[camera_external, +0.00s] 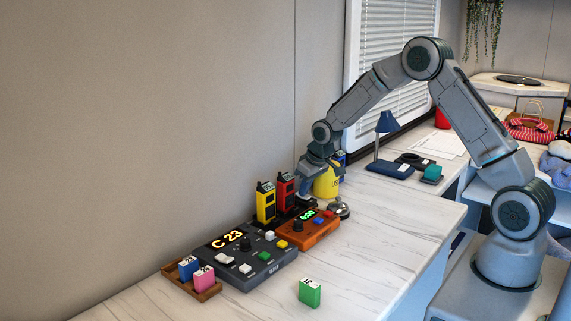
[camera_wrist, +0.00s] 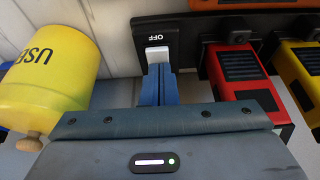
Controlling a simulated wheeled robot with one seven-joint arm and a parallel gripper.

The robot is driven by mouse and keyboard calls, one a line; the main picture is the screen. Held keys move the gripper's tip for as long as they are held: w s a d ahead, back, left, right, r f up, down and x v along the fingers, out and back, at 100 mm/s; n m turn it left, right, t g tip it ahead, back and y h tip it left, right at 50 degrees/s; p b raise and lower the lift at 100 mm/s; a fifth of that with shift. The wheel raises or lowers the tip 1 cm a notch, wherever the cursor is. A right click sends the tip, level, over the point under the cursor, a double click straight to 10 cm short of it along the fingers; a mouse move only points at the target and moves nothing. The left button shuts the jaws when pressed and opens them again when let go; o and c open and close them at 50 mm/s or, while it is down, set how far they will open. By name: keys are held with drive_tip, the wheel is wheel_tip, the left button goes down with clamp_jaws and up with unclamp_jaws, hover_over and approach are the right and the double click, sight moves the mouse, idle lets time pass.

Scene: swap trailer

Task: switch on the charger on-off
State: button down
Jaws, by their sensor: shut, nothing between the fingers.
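In the wrist view the charger's on-off switch is a white rocker (camera_wrist: 157,54) in a black housing (camera_wrist: 150,29) with the word OFF, seen upside down. My gripper (camera_wrist: 158,70) is shut, its blue fingers together with nothing between them. The fingertips lie at the edge of the white rocker; I cannot tell whether they touch it. The charger's dark base (camera_wrist: 208,64) runs to the right and holds a red radio (camera_wrist: 240,72) and a yellow radio (camera_wrist: 308,62). In the external view my gripper (camera_external: 304,200) is low beside the red radio (camera_external: 286,186), and the switch is hidden.
An orange device (camera_external: 308,230), a silver bell (camera_external: 339,209) and a dark console (camera_external: 245,262) stand nearby. The wall is close behind; the countertop's front right is clear.

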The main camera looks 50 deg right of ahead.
drive_tip(key=v, duration=1.4)
drive_tip(key=shift+s+f, duration=0.2)
drive_tip(key=shift+s, duration=0.2)
drive_tip(key=shift+w+r+t+p, duration=0.3)
drive_tip(key=shift+w+t, duration=0.2)
drive_tip(key=shift+w, duration=0.1)
drive_tip(key=shift+f, duration=0.1)
drive_tip(key=p+x, duration=0.2)
drive_tip(key=x, duration=1.2)
drive_tip(key=shift+s, duration=0.15)
